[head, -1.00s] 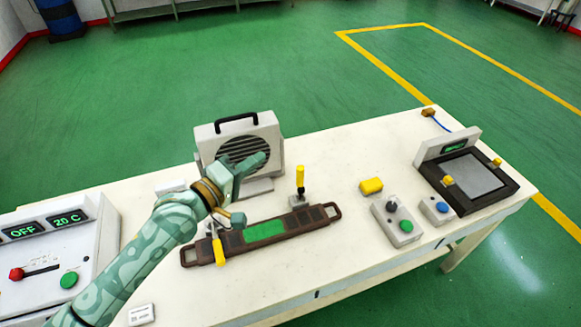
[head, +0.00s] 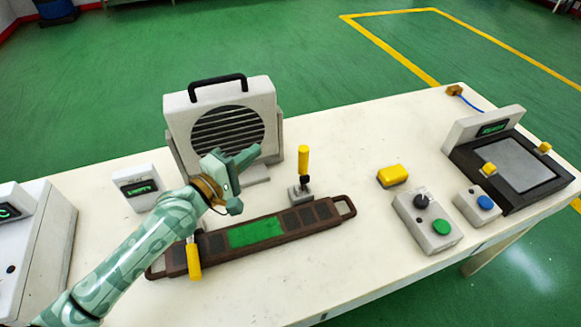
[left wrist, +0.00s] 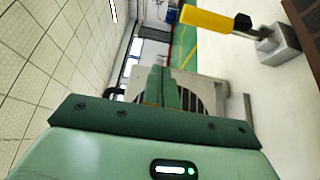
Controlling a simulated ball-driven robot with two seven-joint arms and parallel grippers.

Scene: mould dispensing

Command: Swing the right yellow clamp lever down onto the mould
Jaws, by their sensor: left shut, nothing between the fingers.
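The brown mould (head: 213,242) with a green middle lies across the table. The right yellow clamp lever (head: 303,160) stands upright on its grey base behind the mould's right part. It also shows in the left wrist view (left wrist: 207,20). The left yellow clamp lever (head: 194,262) lies down across the mould's left part. My left gripper (head: 250,156) is shut and empty, above and behind the mould, to the left of the right lever and apart from it. Its shut fingers show in the left wrist view (left wrist: 163,88). My right gripper is not in view.
A grey fan unit (head: 180,105) with a black handle stands close behind my left gripper. A small display box (head: 138,186) stands to the left. A yellow block (head: 393,175), button boxes (head: 428,222) and a framed dark panel (head: 540,190) are at the right.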

